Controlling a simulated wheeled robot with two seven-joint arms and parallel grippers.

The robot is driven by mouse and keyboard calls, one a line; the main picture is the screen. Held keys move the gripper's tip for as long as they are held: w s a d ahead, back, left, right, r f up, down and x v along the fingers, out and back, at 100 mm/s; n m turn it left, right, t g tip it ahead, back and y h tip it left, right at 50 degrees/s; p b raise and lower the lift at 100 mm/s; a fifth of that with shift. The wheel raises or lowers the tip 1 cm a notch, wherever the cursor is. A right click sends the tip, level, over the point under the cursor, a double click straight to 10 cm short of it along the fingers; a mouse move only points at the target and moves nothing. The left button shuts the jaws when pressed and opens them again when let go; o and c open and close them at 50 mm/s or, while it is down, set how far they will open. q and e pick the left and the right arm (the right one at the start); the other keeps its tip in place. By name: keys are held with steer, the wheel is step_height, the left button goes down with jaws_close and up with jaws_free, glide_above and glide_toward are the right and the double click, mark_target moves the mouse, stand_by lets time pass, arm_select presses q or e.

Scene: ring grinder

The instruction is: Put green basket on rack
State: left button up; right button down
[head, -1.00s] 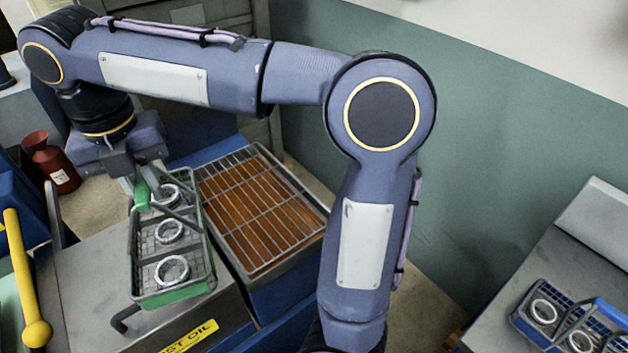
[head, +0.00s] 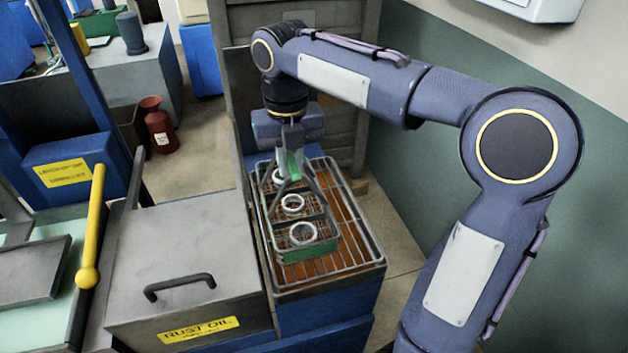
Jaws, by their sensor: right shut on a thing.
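The green basket (head: 312,248) is a wire basket with green ends, holding three metal rings (head: 293,203) in a row. My right gripper (head: 290,158) is shut on its green handle (head: 293,166), above the basket's middle. The rack (head: 352,225) is a grey wire grid with a raised rim over a brown tray. The basket is over the left part of the rack, inside its rim. I cannot tell whether it touches the grid. My left gripper is not in view.
The grey rust oil tank (head: 170,250) with a black lid handle (head: 180,287) stands left of the rack. A yellow lever (head: 92,230) rises further left. A red can (head: 158,125) stands on the floor behind. A green wall (head: 430,130) bounds the right side.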

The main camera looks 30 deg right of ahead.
mark_target(313, 182)
steer(key=d+f, duration=0.1)
steer(key=f, duration=0.1)
steer(key=w+d+f, duration=0.1)
steer(key=d+f, duration=0.1)
steer(key=w+d+f, duration=0.1)
steer(key=d+f, duration=0.1)
steer(key=shift+w+d, duration=0.1)
steer(key=shift+d, duration=0.15)
steer(key=shift+d+f, duration=0.2)
steer(key=shift+f, duration=1.65)
steer(key=c, duration=1.4)
jaws_free()
steer(key=shift+f, duration=0.1)
steer(key=shift+o, duration=0.2)
